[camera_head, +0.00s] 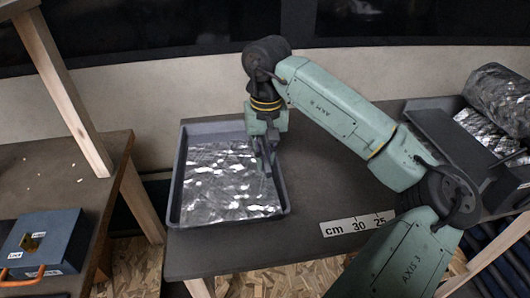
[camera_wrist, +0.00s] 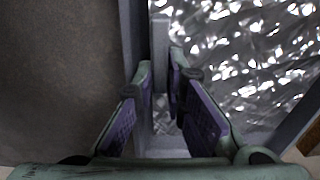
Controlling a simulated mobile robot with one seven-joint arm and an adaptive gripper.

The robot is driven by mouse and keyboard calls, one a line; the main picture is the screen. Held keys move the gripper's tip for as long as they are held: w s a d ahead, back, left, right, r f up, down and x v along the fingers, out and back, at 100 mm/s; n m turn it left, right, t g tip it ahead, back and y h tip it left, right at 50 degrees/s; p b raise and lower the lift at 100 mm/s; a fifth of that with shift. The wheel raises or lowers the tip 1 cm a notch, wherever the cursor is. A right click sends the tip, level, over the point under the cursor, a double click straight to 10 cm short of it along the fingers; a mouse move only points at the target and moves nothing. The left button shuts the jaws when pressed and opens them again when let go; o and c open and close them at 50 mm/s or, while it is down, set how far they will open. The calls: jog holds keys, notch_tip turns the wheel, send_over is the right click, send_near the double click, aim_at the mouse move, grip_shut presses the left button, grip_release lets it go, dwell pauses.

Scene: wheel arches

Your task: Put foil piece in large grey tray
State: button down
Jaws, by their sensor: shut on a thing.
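The large grey tray (camera_head: 178,175) sits on the dark table at the centre-left of the head view. The crinkled silver foil piece (camera_head: 222,185) lies flat inside it and covers most of its floor. My gripper (camera_head: 264,168) points down inside the tray at its right side. The foil (camera_wrist: 240,60) fills the right of that view, and the tray wall (camera_wrist: 132,45) runs beside the fingers.
A grey bin (camera_head: 440,104) with more foil (camera_head: 487,130) and a dark foil-like roll (camera_head: 497,97) stands at the right. A cm scale strip (camera_head: 357,224) lies at the table's front edge. A blue box (camera_head: 45,247) sits on a separate table at left. The table's middle is clear.

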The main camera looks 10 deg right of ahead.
jog(key=c, duration=1.9)
grip_release()
jog(key=shift+s+f, duration=0.1)
jog(key=shift+f, duration=0.3)
jog(key=shift+c, duration=0.2)
notch_tip(320, 180, up, 12)
jog(key=b, duration=0.1)
jog(key=shift+r+b, duration=0.15)
jog(key=shift+b, duration=0.15)
